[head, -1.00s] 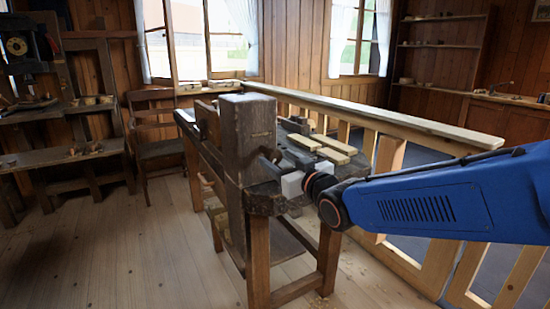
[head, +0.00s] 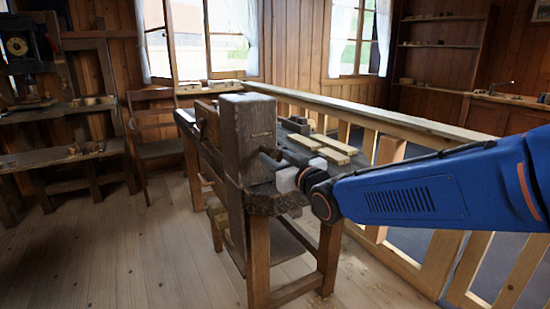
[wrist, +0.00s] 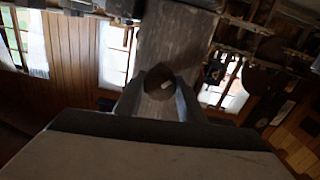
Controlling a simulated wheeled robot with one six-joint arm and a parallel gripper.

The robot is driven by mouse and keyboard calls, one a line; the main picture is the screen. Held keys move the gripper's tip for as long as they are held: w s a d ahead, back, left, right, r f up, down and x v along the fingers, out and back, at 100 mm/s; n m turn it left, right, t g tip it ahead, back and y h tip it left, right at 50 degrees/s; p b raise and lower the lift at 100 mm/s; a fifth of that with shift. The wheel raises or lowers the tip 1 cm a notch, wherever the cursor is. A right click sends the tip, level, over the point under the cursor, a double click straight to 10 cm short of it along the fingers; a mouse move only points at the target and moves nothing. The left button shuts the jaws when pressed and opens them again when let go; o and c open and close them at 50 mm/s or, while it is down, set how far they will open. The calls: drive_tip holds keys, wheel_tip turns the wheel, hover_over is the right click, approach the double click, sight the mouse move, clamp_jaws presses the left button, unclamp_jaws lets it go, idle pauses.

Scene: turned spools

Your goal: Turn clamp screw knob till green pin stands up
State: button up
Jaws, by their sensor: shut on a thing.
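The knob (wrist: 156,77) is a dark, rounded piece with a small pale mark, in front of a grey wooden post (head: 250,130) of the lathe bench. In the wrist view my gripper (wrist: 160,88) has one finger on each side of the knob and is shut on it. In the head view my gripper (head: 273,163) is at the right side of the post, and the knob is mostly hidden there. I cannot make out a green pin in either view.
The bench top (head: 275,200) lies just below my gripper. Pale wood strips (head: 322,147) lie behind it. A wooden railing (head: 400,122) runs along the right, under my arm. A chair (head: 158,130) stands behind left. The floor at left is open.

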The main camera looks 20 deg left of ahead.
drive_tip(key=m, duration=1.2)
drive_tip(key=shift+f, duration=0.1)
drive_tip(key=m, duration=0.6)
drive_tip(key=shift+f+m, duration=0.1)
drive_tip(key=shift+m, duration=0.2)
drive_tip(key=m, duration=0.5)
drive_tip(key=shift+m, duration=0.4)
drive_tip(key=shift+m, duration=0.3)
drive_tip(key=o, duration=0.9)
drive_tip(key=shift+d, duration=0.1)
drive_tip(key=shift+c, duration=0.2)
drive_tip(key=shift+o, duration=0.9)
